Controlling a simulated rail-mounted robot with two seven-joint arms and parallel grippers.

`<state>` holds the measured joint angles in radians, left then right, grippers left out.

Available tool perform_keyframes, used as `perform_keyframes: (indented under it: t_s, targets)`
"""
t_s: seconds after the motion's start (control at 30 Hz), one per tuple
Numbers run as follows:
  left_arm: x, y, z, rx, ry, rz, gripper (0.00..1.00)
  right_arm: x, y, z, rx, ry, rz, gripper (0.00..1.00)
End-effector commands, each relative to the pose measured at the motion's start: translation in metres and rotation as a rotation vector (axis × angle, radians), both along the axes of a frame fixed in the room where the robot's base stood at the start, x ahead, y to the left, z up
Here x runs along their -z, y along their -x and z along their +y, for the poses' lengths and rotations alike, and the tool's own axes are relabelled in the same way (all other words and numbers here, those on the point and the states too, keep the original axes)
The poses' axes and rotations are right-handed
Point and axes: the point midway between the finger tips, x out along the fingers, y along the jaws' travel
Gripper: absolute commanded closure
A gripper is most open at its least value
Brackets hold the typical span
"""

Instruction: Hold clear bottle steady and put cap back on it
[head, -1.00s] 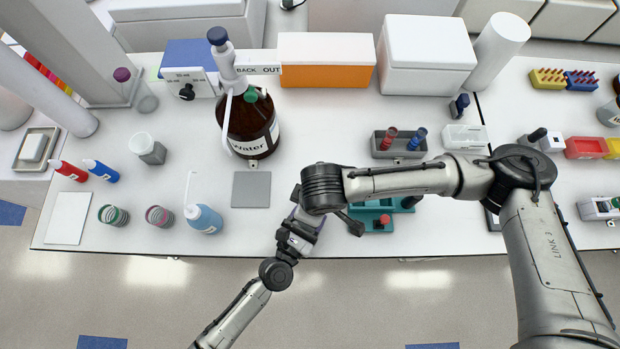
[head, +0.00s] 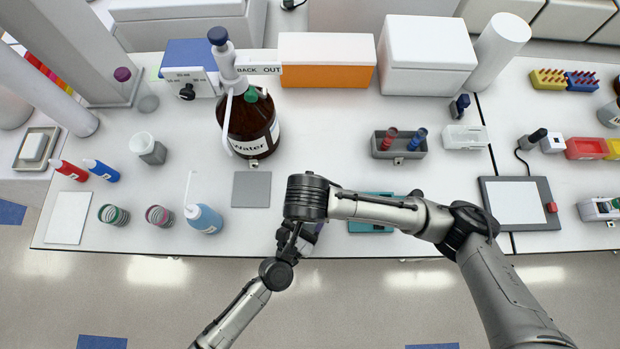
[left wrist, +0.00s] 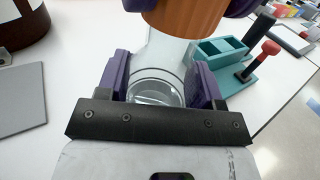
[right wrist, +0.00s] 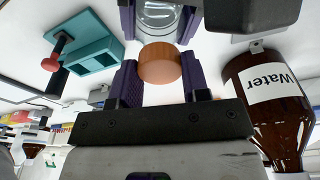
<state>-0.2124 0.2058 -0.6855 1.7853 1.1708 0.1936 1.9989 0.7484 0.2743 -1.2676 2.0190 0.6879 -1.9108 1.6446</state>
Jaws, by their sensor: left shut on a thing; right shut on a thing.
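The clear bottle (left wrist: 157,85) stands between the purple fingers of my left gripper (left wrist: 162,82), which is shut on its sides. The orange-brown cap (right wrist: 159,64) is between the purple fingers of my right gripper (right wrist: 160,78), which is shut on it. The cap (left wrist: 188,14) also shows in the left wrist view, at the bottle's upper end. The bottle (right wrist: 158,22) lies just beyond the cap in the right wrist view. I cannot tell whether the cap is seated on the mouth. In the head view my right wrist hides most of both.
A brown Water bottle (head: 253,130) stands behind and to the left. A teal rack (head: 371,226) is close on the right, partly under my right arm. A grey mat (head: 251,189) lies to the left. A blue wash bottle (head: 205,219) stands farther left.

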Motion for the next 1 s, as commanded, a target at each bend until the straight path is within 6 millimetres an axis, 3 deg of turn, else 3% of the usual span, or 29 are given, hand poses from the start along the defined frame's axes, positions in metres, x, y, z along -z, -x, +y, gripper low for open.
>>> perform_keyframes:
  t_s: [0.2, 0.6, 0.77, 1.0]
  targets:
    - [0.0008, 0.0003, 0.0002, 0.0, -0.001, 0.002, 1.0, -0.0006, -0.0011, 0.001, 0.503, 0.001, -0.001, 0.79]
    - [0.001, 0.0002, 0.0003, 0.0, -0.001, 0.002, 1.0, 0.0001, -0.0017, 0.0013, 1.179, -0.001, 0.0, 0.79]
    - [0.0011, 0.0002, 0.0004, 0.0, -0.001, 0.002, 1.0, 0.0001, -0.0016, 0.0013, 1.286, -0.001, -0.001, 0.79]
    - [0.0011, 0.0002, 0.0005, 0.0, -0.002, 0.003, 1.0, 0.0, -0.0015, 0.0014, 1.298, -0.001, 0.0, 0.79]
